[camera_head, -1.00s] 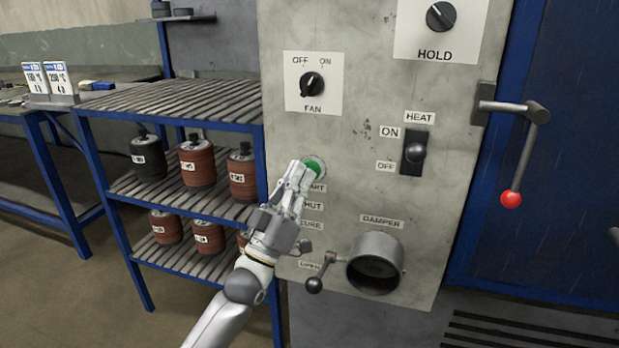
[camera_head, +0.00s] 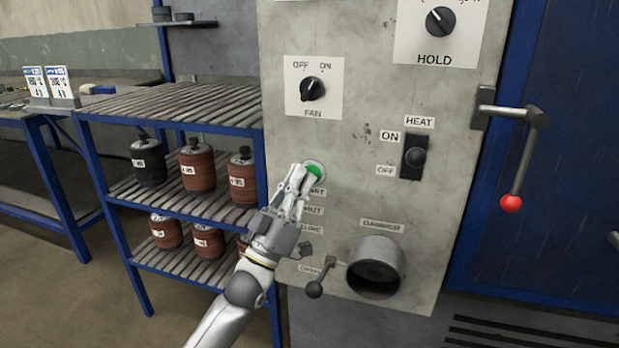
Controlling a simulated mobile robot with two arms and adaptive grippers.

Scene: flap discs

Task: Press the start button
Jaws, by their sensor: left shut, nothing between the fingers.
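The green start button (camera_head: 314,171) sits in a pale ring on the grey control panel (camera_head: 350,130), above a label partly hidden so that only "ART" shows. My left gripper (camera_head: 300,174) is shut and empty. Its fingertips are at the button's left edge in the picture and cover part of it. I cannot tell whether they touch or press it.
The fan knob (camera_head: 312,88) is above the button, the heat switch (camera_head: 415,157) to its right. The damper pipe (camera_head: 376,266) and a small lever (camera_head: 316,288) are below. A red-knobbed door handle (camera_head: 511,203) is at the right. A rack (camera_head: 180,104) holds several canisters.

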